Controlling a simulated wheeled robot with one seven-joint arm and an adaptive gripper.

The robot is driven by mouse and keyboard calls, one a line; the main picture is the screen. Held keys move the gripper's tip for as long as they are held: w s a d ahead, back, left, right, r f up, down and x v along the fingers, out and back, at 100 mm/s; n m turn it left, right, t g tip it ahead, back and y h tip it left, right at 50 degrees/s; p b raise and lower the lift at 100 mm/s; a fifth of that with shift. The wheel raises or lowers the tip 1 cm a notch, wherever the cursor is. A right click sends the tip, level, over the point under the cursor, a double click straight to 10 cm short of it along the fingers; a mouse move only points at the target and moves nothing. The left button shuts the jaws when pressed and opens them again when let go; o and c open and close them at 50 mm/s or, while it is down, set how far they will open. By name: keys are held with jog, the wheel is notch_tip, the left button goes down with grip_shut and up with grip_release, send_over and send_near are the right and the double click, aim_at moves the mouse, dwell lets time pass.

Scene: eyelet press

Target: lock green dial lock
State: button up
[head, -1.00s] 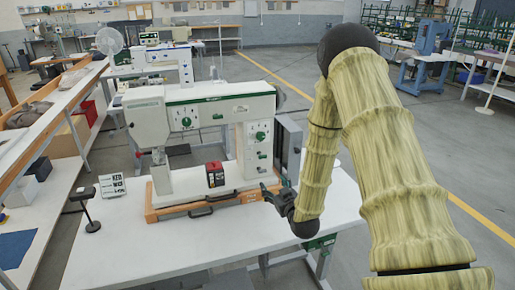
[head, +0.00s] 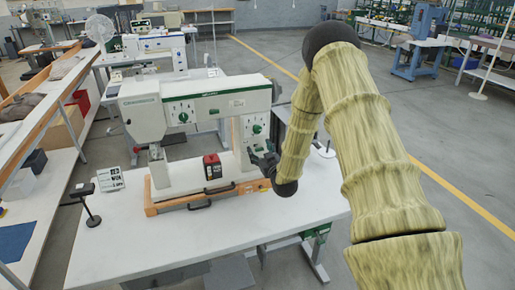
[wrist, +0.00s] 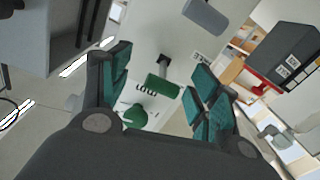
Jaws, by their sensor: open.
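My gripper (head: 258,160) is just below the right column's dial, close to the press. In the wrist view my gripper (wrist: 162,77) is open, with teal-padded fingers spread and nothing held. A green cylinder-shaped part (wrist: 162,85) on a dark stem shows between the fingers, beside the lettering "LOW". A rounder green knob (wrist: 135,115) is below it, partly hidden by my gripper. I cannot tell which green part is the lock.
A red and black box (head: 212,167) stands at the press's front, by the orange base (head: 165,202). A small sign (head: 110,179) and a black stand (head: 88,203) are at the table's left. The table's front (head: 190,240) is clear.

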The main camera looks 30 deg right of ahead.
jog(key=shift+w, duration=0.5)
jog(key=c, duration=1)
jog(key=shift+r+g+p, duration=0.3)
jog(key=shift+r+p, duration=0.1)
jog(key=shift+p, duration=0.05)
jog(key=shift+d+g+p, duration=0.1)
jog(key=shift+g+p, duration=0.2)
jog(key=shift+g, duration=0.2)
jog(key=o, duration=1)
jog(key=shift+d, duration=0.15)
